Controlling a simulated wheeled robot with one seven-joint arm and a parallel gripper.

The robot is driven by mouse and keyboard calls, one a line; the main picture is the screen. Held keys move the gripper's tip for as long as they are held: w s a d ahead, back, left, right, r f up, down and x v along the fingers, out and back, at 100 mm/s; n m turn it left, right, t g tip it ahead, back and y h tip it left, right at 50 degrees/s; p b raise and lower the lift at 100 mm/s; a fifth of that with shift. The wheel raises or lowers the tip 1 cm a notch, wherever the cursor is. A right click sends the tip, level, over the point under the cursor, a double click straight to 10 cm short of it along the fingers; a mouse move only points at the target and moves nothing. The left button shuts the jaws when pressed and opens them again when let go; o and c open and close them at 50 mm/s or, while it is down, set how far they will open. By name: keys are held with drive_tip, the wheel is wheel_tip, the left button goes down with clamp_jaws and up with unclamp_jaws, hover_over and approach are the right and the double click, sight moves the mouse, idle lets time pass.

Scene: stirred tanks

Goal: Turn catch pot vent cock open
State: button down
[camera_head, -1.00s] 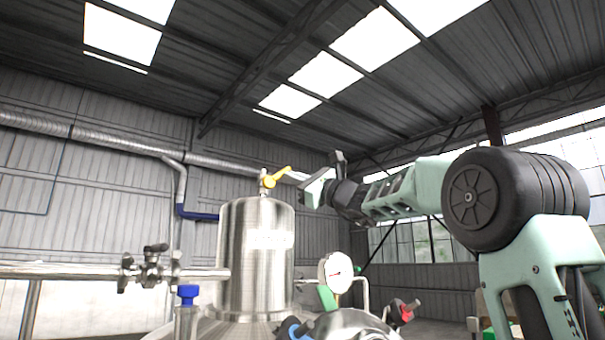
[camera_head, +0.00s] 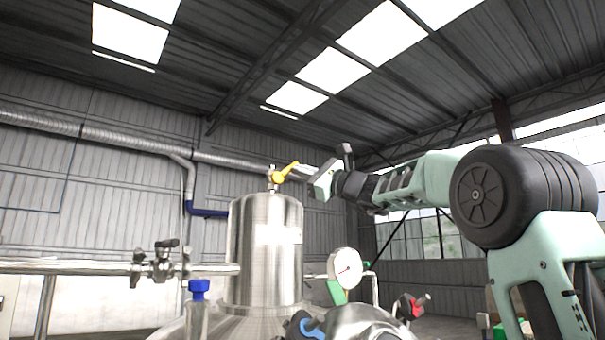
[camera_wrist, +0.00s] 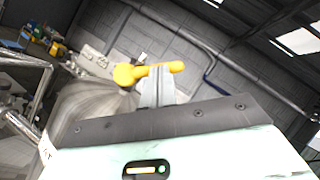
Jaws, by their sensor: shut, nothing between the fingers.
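The catch pot (camera_head: 264,250) is an upright steel cylinder in the middle of the head view. On its top stands the vent cock with a yellow lever handle (camera_head: 285,172), which slants up to the right. My gripper (camera_head: 306,170) is shut and empty, its fingertips just right of the yellow handle. In the wrist view the yellow handle (camera_wrist: 135,74) lies across the tips of my shut fingers (camera_wrist: 157,80). I cannot tell whether they touch it. The pot (camera_wrist: 85,105) shows below and left of the handle.
A steel pipe with a black-handled valve (camera_head: 160,262) runs at the left. A blue-capped fitting (camera_head: 199,290), a round gauge (camera_head: 345,267) and a red-handled valve (camera_head: 411,306) surround the pot's base. The air above the pot is clear.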

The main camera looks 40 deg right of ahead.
drive_tip(key=shift+a+r, duration=0.1)
drive_tip(key=n+g, duration=0.1)
drive_tip(key=n, duration=0.1)
drive_tip(key=r+n+g, duration=0.1)
drive_tip(key=n, duration=0.1)
drive_tip(key=a+r+n+g+y, duration=0.1)
drive_tip(key=n, duration=0.1)
drive_tip(key=shift+a, duration=0.1)
drive_tip(key=shift+a+r, duration=0.25)
drive_tip(key=shift+a, duration=0.2)
drive_tip(key=shift+a+r, duration=0.15)
drive_tip(key=shift+s, duration=0.15)
idle(0.4)
